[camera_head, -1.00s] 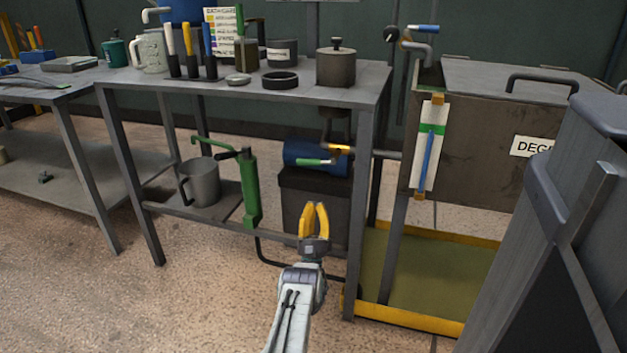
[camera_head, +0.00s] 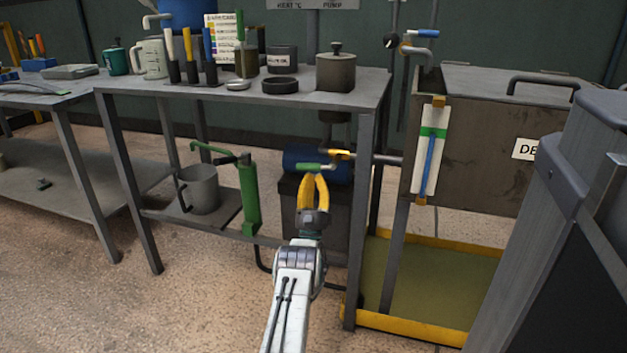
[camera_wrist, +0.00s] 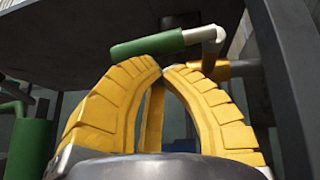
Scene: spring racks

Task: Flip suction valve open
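A small valve with a green handle (camera_head: 314,167) and a brass-yellow body (camera_head: 341,154) sits beside the blue pump motor (camera_head: 305,152), under the right end of the bench. I see no label naming it the suction valve. In the wrist view, the green handle (camera_wrist: 147,46) lies level on a pale bent stem (camera_wrist: 208,36), with the yellow body (camera_wrist: 220,69) behind. My gripper (camera_head: 315,177) is just below the handle. Its curved yellow fingers (camera_wrist: 160,70) meet almost tip to tip with nothing seen between them. I cannot tell whether they touch the handle.
A bench leg (camera_head: 360,220) stands close right of my gripper. A green hand pump (camera_head: 248,195) and a grey jug (camera_head: 198,188) are on the lower shelf at left. A degreaser tank (camera_head: 470,150) with a blue-handled tap (camera_head: 422,33) stands right, above a yellow-rimmed tray (camera_head: 410,325).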

